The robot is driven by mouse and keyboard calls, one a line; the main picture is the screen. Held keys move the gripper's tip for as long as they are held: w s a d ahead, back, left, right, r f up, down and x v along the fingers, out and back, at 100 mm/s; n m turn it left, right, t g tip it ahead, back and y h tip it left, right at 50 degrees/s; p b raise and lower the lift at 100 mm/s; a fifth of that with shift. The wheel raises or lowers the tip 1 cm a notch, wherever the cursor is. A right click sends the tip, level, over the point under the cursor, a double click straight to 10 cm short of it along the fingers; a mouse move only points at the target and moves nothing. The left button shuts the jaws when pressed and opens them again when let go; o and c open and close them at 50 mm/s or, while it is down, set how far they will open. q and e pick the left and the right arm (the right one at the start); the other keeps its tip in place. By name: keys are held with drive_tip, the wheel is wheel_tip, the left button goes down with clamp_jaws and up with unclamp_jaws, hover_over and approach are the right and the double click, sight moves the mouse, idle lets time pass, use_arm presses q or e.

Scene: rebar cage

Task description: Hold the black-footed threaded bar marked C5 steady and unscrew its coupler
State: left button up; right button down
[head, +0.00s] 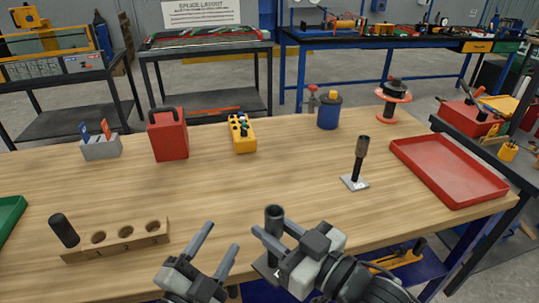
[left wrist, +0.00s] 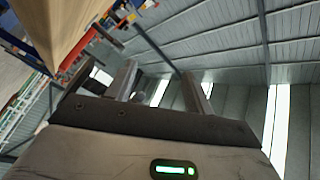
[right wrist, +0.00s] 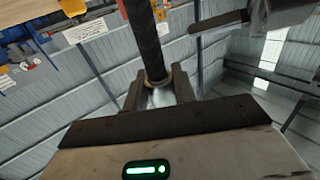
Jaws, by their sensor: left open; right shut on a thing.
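A threaded bar with a dark coupler (head: 274,215) on top stands near the front edge of the table. Its dark foot plate (head: 263,268) is partly hidden by my right gripper. My right gripper (head: 268,236) is shut on this bar below the coupler's top; the dark bar (right wrist: 143,35) also rises between its fingers in the right wrist view. I cannot read a C5 mark. My left gripper (head: 219,243) is open and empty, left of the bar and apart from it.
A wooden block (head: 113,243) with numbered holes and a black cylinder (head: 63,230) at its left end lies front left. A red tray (head: 448,170) is at right. A red canister (head: 168,135), yellow holder (head: 241,138) and blue can (head: 329,112) stand behind. The table's middle is clear.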

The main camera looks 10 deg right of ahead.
use_arm(q)
drive_tip(key=d+r+m+g+h, duration=0.2)
drive_tip(key=d+r+m+h, duration=0.2)
drive_tip(key=r+m+h, duration=0.3)
drive_tip(key=d+r+m+g+h, duration=0.2)
drive_tip(key=d+r+m+h, duration=0.25)
drive_tip(key=r+m, duration=0.45)
drive_tip(key=s+d+r+m+g, duration=0.3)
drive_tip(key=s+r+m+g, duration=0.15)
drive_tip(key=m+g, duration=0.8)
drive_tip(key=s+d+r+m+g, duration=0.4)
drive_tip(key=m+g, duration=0.5)
drive_tip(key=m, duration=0.6)
drive_tip(key=m+t+y, duration=0.9)
drive_tip(key=m+y, duration=1.1)
drive_tip(key=m, duration=0.2)
approach(277, 214)
drive_tip(key=shift+t, duration=0.25)
drive_tip(key=f, duration=0.5)
drive_tip(key=d+f, duration=0.1)
drive_tip(key=f, duration=0.2)
drive_tip(key=shift+s+f, duration=0.2)
drive_tip(key=shift+f, duration=0.15)
